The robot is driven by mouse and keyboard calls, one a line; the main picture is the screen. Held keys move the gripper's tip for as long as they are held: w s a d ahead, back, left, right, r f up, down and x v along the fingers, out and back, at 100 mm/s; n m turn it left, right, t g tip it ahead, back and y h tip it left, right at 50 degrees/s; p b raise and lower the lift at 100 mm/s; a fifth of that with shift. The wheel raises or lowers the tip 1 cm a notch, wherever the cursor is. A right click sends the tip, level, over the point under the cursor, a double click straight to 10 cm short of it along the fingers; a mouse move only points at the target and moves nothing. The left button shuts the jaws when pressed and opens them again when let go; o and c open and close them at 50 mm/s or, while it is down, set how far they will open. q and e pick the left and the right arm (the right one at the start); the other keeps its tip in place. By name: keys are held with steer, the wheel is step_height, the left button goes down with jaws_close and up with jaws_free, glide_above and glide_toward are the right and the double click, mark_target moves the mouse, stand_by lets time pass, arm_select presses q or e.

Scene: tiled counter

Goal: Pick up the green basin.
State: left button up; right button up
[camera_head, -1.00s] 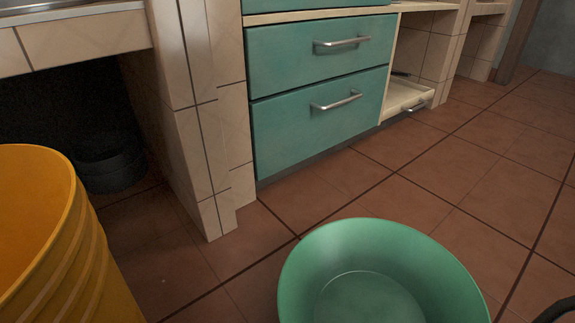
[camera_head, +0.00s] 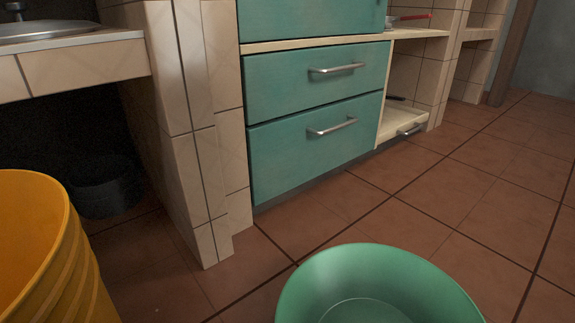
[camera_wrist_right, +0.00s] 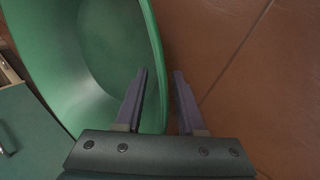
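The green basin (camera_head: 378,280) stands on the floor at the bottom of the head view, and its lower part is cut off by the frame edge. In the right wrist view the basin (camera_wrist_right: 95,50) fills the upper left. My right gripper (camera_wrist_right: 160,73) is open at the basin's rim. One finger is over the inside of the basin and the other is outside it, with the rim between them and a visible gap to the outer finger. My left gripper is not in view, and neither gripper shows in the head view.
A yellow bucket (camera_head: 40,250) stands at the left. A dark round container (camera_head: 105,190) is in the shadow under the sink counter. A tiled pillar (camera_head: 190,130) and teal drawers (camera_head: 315,130) stand behind the basin. The tiled floor (camera_head: 480,190) at the right is clear.

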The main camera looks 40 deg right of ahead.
jaws_close()
stand_by(1.3)
